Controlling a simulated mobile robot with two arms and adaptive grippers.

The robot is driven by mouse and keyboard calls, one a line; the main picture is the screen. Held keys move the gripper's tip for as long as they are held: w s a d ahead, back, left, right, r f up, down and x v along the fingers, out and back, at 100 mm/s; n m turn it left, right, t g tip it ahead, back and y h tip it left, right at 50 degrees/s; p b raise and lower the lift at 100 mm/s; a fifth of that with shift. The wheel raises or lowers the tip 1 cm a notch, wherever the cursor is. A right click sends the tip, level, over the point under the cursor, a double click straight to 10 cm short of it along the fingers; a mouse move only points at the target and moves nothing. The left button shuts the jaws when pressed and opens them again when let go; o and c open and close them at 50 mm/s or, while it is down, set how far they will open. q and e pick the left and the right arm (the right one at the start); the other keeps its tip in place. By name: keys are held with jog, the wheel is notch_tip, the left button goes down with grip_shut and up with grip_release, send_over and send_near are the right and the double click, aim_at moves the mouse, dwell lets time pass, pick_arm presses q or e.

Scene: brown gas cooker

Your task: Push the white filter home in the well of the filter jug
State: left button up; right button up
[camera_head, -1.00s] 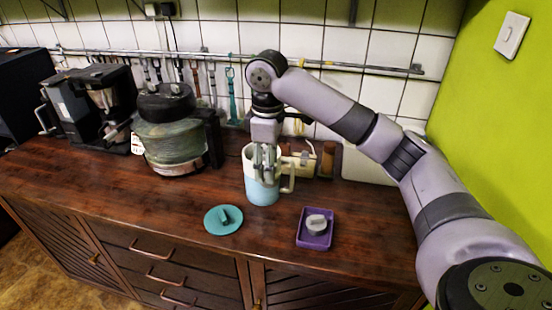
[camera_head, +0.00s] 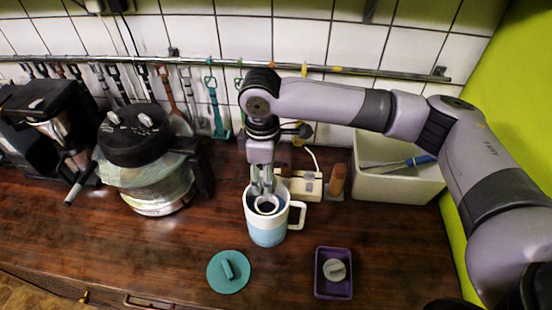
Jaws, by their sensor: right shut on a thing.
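The filter jug (camera_head: 267,236), white above and light blue below, stands upright on the counter with its handle to the right. My right gripper (camera_head: 263,190) points down into its open mouth, shut on the white filter (camera_head: 267,207). The filter shows as a pale ring with a dark middle, inside the jug near the rim. Its lower part and the well are hidden, so I cannot tell how deep it sits. My left gripper is out of view.
A teal lid (camera_head: 229,271) and a purple tray (camera_head: 333,291) holding a grey knobbed piece (camera_head: 334,270) lie in front of the jug. Behind are a socket block (camera_head: 305,187) and a white bin (camera_head: 395,182). A large glass-bodied appliance (camera_head: 148,180) stands left. Counter to the right is clear.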

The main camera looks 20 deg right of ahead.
jog(key=shift+s+r, duration=0.1)
jog(key=shift+s, duration=0.2)
jog(key=shift+s+r, duration=0.15)
jog(key=shift+s, duration=0.1)
jog(key=shift+w, duration=0.1)
jog(key=shift+w+f, duration=0.15)
jog(key=shift+f, duration=1.15)
jog(key=shift+f+b, duration=0.5)
jog(key=shift+f, duration=0.75)
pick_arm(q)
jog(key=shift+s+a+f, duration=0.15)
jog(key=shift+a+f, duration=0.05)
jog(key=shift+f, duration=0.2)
pick_arm(e)
jog(key=shift+f, duration=0.1)
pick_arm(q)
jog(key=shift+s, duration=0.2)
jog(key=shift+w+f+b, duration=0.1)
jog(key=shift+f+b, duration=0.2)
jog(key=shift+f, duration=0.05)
pick_arm(e)
jog(key=shift+f, duration=1.85)
